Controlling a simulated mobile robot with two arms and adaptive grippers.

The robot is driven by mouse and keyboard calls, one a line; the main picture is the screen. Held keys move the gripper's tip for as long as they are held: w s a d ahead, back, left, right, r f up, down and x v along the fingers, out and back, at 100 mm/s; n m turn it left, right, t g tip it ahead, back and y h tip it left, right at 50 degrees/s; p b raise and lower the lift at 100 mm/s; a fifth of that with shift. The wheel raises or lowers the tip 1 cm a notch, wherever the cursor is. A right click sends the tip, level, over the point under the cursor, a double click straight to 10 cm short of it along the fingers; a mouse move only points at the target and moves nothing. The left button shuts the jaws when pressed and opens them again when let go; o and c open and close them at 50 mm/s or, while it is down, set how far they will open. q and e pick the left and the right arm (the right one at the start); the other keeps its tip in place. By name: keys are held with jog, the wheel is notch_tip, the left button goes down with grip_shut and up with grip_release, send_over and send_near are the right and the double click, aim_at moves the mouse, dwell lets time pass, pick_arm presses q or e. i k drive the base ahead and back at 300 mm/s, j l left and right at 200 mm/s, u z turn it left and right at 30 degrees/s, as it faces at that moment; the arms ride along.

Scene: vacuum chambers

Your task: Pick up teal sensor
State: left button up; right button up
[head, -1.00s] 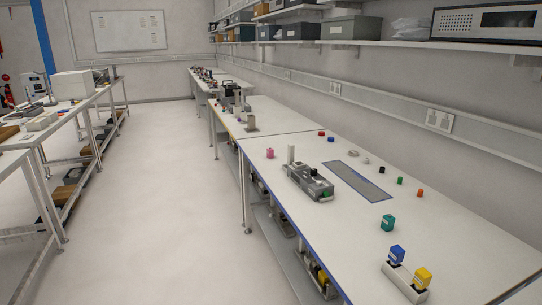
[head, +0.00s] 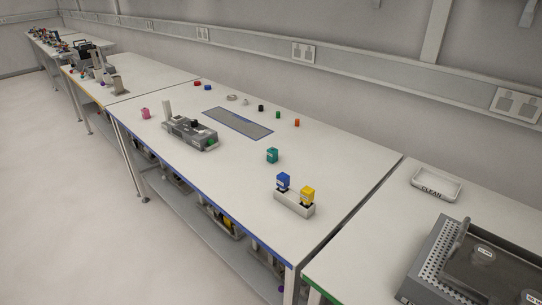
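The teal sensor (head: 272,155) is a small block standing alone on the white tabletop in the head view, near the middle of the picture. It stands behind and left of a pale holder (head: 294,204) that carries a blue sensor (head: 283,181) and a yellow sensor (head: 307,195). Clear tabletop surrounds the teal sensor. Neither of my grippers shows in the head view.
A grey device (head: 190,134) and a grey mat (head: 238,123) lie left of the teal sensor. Small coloured caps, including an orange one (head: 297,122), stand behind it. A tray marked CLEAN (head: 437,184) and a perforated metal box (head: 450,250) occupy the right bench.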

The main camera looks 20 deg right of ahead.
aim_at(272, 154)
jog(key=i+j+z, duration=0.1)
jog(key=z, duration=1)
jog(key=i+j+z, duration=0.2)
jog(key=j+z, duration=0.2)
jog(key=j, duration=0.35)
jog(key=i+j+z, duration=0.15)
jog(key=j+z, duration=0.25)
jog(key=j, duration=0.35)
jog(key=j+z, duration=0.4)
jog(key=j, duration=0.35)
